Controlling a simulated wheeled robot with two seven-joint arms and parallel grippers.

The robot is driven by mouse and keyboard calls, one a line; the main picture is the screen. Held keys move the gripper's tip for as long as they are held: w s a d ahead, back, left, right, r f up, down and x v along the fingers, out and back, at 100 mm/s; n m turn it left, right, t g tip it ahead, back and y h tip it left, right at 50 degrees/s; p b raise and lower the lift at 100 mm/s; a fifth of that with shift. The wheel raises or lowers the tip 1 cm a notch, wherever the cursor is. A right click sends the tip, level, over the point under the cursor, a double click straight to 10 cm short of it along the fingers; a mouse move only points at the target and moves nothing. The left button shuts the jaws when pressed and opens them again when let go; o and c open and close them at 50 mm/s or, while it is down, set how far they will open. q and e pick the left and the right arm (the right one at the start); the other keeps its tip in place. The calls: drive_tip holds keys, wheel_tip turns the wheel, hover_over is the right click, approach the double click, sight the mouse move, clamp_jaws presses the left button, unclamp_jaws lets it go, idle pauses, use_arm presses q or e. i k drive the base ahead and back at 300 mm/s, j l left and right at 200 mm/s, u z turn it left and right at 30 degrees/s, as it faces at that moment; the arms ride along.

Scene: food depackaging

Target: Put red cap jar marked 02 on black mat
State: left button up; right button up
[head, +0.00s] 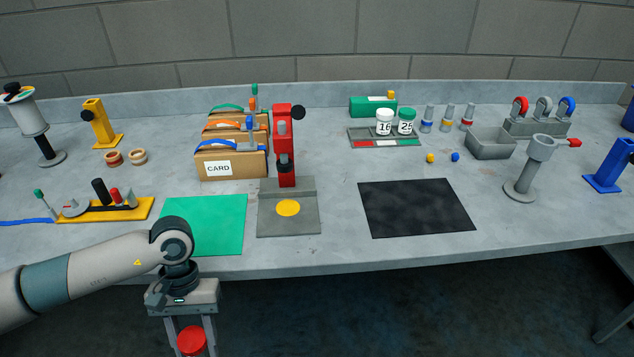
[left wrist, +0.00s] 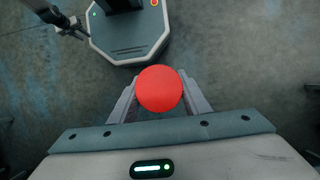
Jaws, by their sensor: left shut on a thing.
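My left gripper (head: 191,335) is shut on a red cap jar (head: 192,341), held off the table's front edge, over the floor. Only its red top is clear; any number on it is hidden. In the left wrist view the jar's red cap (left wrist: 159,89) sits between the two fingers (left wrist: 158,98). The black mat (head: 417,207) lies flat and bare on the table, right of the middle, well to the right of my left gripper.
A green mat (head: 205,224) lies left of a red press (head: 285,150) with a grey base.

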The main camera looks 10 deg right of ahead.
sight(413, 204)
drive_tip(key=k+l, duration=0.1)
drive_tip(key=l, duration=2.2)
drive_tip(key=i+u, duration=0.05)
